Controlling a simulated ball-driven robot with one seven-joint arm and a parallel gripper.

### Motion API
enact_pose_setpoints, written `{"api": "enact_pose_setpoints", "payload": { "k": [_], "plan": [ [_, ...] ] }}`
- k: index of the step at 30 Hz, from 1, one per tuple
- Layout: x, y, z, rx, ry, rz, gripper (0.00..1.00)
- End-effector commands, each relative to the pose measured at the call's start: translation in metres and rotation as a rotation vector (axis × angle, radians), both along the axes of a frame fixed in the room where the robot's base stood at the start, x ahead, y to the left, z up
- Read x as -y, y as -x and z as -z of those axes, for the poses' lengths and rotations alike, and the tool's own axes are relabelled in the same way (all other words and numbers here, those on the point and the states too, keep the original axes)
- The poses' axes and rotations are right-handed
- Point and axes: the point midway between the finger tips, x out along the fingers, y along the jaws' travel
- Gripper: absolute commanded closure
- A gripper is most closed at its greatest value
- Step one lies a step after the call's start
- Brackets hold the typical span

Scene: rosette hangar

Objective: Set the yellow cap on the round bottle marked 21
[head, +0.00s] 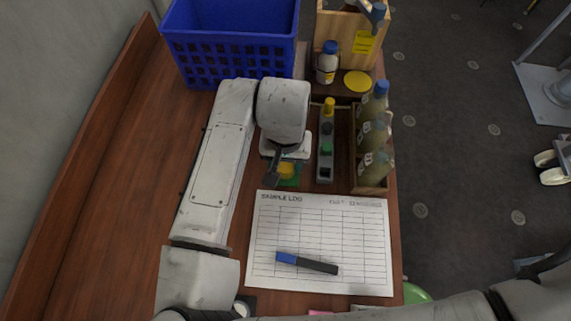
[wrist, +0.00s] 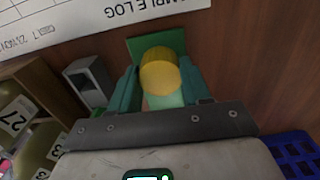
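The yellow cap (head: 287,169) is over a green square pad (wrist: 138,46) on the table. In the wrist view the yellow cap (wrist: 160,73) sits between the two teal fingers of my gripper (wrist: 160,85), close to both. I cannot tell whether the fingers press on it. In the head view my gripper (head: 283,165) points down and partly hides cap and pad. Olive bottles (head: 373,134) stand in a wooden rack (head: 371,189) to the right. One bottle label (wrist: 15,121) in the wrist view looks like 27 or 21; the head view labels are too small to read.
A grey holder (head: 325,160) with a yellow piece and a green piece stands between my gripper and the rack. A blue crate (head: 235,80), a blue-capped bottle (head: 327,64) and a yellow disc (head: 357,81) are farther back. A sample log sheet (head: 350,230) with a marker (head: 307,263) lies in front.

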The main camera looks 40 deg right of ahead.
Motion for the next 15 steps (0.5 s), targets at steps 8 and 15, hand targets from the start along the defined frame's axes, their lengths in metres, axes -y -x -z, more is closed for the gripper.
{"api": "enact_pose_setpoints", "payload": {
  "k": [8, 15],
  "plan": [
    [-0.0001, -0.0001, -0.0001, 0.0, 0.0, 0.0, 0.76],
    [-0.0001, -0.0001, -0.0006, 0.0, 0.0, 0.0, 0.76]
  ]
}}
